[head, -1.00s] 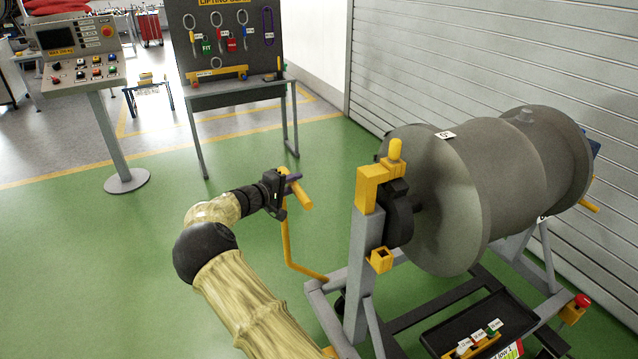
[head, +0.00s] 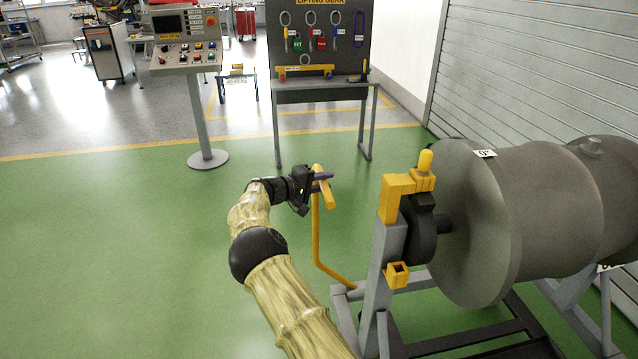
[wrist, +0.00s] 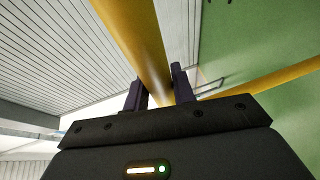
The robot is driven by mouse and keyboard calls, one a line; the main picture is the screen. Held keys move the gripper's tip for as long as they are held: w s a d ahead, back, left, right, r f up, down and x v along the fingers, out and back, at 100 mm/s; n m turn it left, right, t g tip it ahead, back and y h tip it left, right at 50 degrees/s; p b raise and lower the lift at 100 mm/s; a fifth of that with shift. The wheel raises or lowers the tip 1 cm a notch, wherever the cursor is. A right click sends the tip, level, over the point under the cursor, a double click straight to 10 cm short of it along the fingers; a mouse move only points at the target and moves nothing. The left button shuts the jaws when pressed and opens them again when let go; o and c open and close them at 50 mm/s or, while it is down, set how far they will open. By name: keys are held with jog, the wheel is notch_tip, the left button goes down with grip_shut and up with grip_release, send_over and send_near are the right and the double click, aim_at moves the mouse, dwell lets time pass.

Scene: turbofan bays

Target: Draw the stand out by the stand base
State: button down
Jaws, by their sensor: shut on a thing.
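The stand base (head: 352,300) is a grey frame at the lower right of the head view, with a grey upright (head: 385,250) and yellow clamp (head: 393,200). It carries a large grey drum (head: 550,215). A yellow handle bar (head: 316,235) rises from the frame's near left corner and ends in a crosspiece. My gripper (head: 319,178) is shut on the top of this bar, left of the upright. In the wrist view the yellow bar (wrist: 130,35) passes between my two dark fingers (wrist: 158,92). The stand's right end is out of frame.
A control console (head: 200,120) on a post stands behind at left. A lifting gear board with a bench (head: 300,95) stands behind the gripper. A ribbed shutter wall (head: 540,70) runs behind the drum. The green floor (head: 110,250) at left is clear.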

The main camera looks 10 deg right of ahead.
jog(key=shift+s+d+f, duration=0.25)
jog(key=shift+d+f, duration=0.25)
jog(key=c, duration=1.2)
grip_release()
jog(key=shift+a, duration=0.15)
jog(key=shift+o, duration=0.2)
jog(key=shift+a+r, duration=0.15)
jog(key=shift+r, duration=0.15)
jog(key=shift+a, duration=0.1)
jog(key=shift+a, duration=0.25)
jog(key=b+v, duration=0.1)
jog(key=v, duration=1.5)
jog(key=shift+a, duration=0.35)
jog(key=shift+s+r, duration=0.1)
jog(key=shift+s, duration=0.05)
